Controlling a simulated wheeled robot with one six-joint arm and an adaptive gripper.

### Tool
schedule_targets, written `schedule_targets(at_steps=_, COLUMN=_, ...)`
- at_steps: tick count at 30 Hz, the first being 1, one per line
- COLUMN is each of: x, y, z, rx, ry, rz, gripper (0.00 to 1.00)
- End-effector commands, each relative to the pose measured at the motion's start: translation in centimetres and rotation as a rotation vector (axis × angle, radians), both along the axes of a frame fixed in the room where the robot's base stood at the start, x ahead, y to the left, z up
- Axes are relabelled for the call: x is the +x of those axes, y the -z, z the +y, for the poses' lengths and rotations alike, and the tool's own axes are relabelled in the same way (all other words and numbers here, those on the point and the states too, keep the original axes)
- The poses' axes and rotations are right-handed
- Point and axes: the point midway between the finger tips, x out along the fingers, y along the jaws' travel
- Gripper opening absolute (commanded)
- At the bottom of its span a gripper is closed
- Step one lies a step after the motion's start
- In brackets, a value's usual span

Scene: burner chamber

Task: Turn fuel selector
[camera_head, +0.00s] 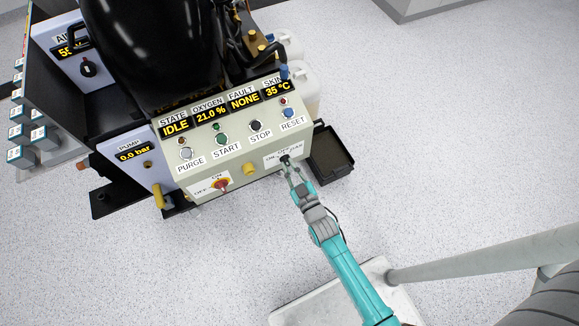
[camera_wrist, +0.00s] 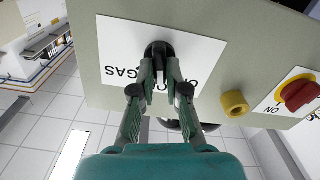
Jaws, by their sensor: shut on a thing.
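The fuel selector is a black knob (camera_wrist: 158,49) on a white label plate with partly hidden lettering, "GAS" among it, in the wrist view. In the head view the knob (camera_head: 284,158) sits at the lower right of the beige control panel (camera_head: 236,160). My gripper (camera_wrist: 160,68) is shut on the knob, with one finger on each side of it. In the head view my gripper (camera_head: 288,166) reaches the panel from below right. The fingers cover part of the label, so the knob's pointing direction cannot be told.
Above are buttons such as RESET (camera_head: 289,113) and displays reading IDLE, 21.0 %, NONE and 35 °C. A dark tray (camera_head: 331,153) lies right of the panel.

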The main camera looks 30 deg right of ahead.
Motion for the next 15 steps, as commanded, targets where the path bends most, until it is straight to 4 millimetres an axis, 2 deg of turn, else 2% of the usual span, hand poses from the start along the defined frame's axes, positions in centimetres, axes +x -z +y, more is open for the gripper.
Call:
schedule_targets(at_steps=6, x=-0.01, y=0.01, z=-0.07, rx=0.134, ry=0.000, rz=0.001, gripper=0.00)
schedule_targets(at_steps=15, x=-0.01, y=0.01, z=-0.11, rx=0.230, ry=0.000, rz=0.001, gripper=0.00)
